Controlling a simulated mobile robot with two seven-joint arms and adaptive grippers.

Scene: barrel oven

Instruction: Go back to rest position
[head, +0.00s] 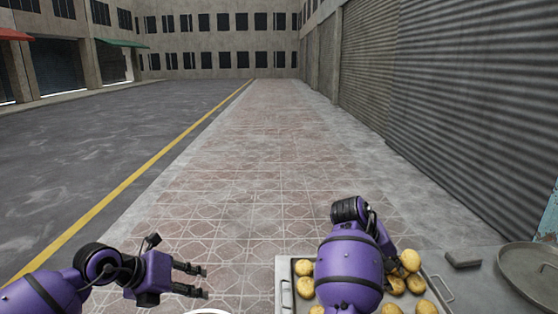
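My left gripper (202,282) is at the lower left, pointing right, with its two dark fingers apart and nothing between them. It hangs in front of the paved ground, clear of the tray. My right arm reaches over a metal tray (284,271) at the lower right. The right wrist (384,240) is bent down beside the tray's potato-like yellow pieces (412,261). The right fingers are mostly hidden behind the arm, so I cannot tell whether they hold anything.
Several yellow pieces lie in the tray. A round metal lid (530,268) and a small dark block (463,260) lie on the grey surface to the right. A white rim (207,311) shows at the bottom edge. Shutters (450,90) line the right; the pavement ahead is clear.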

